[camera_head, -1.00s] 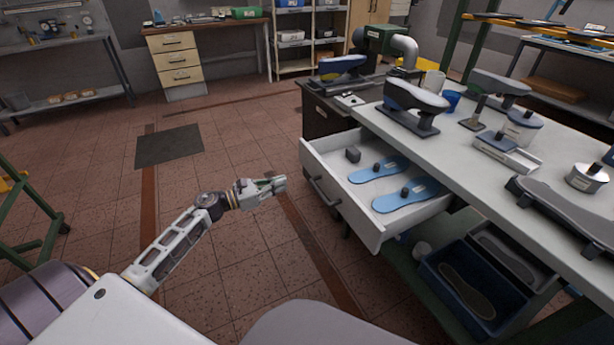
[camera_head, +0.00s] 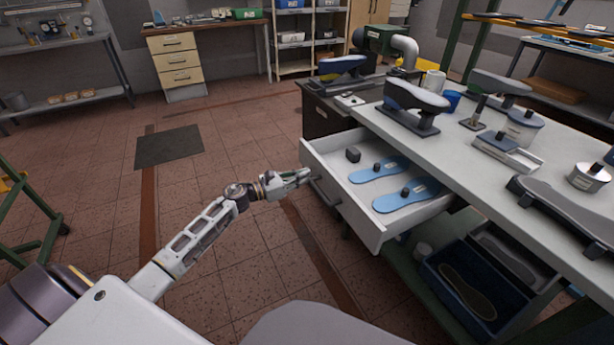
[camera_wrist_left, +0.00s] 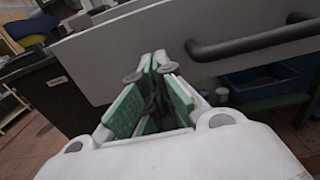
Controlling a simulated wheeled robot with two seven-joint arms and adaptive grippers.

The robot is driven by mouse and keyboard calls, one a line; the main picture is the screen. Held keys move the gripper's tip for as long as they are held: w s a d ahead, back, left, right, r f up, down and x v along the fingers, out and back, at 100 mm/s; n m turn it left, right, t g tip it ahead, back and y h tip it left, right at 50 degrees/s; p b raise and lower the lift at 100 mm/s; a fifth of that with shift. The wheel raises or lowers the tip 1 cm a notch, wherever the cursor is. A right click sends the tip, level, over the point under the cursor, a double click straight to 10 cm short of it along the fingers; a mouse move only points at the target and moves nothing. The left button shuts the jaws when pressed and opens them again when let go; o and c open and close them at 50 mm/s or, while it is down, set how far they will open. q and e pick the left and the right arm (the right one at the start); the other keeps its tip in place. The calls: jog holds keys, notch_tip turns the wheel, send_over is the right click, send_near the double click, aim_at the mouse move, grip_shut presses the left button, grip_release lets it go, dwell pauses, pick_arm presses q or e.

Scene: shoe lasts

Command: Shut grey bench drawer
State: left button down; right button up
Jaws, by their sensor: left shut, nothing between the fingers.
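The grey bench drawer (camera_head: 346,217) stands pulled out from the bench in the head view. Two blue insoles (camera_head: 407,196) with dark knobs and a small dark block (camera_head: 353,154) lie in it. Its dark bar handle (camera_head: 324,192) is on the front panel; it also shows in the left wrist view (camera_wrist_left: 255,42). My left gripper (camera_head: 304,175) is shut and empty, close to the front panel near the handle's far end. In the left wrist view its fingertips (camera_wrist_left: 153,62) point at the panel, left of the handle. Whether they touch it I cannot tell. My right gripper is out of view.
The bench top (camera_head: 440,155) carries several shoe lasts and tools. A blue crate (camera_head: 470,292) sits on the shelf below the drawer. The tiled floor left of the drawer is open, with a dark mat (camera_head: 169,146). A green frame (camera_head: 35,215) stands at far left.

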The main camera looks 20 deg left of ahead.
pick_arm(q)
jog(key=shift+x, duration=0.8)
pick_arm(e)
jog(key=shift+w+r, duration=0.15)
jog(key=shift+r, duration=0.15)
pick_arm(q)
jog(key=shift+w+d, duration=0.1)
jog(key=shift+w, duration=0.05)
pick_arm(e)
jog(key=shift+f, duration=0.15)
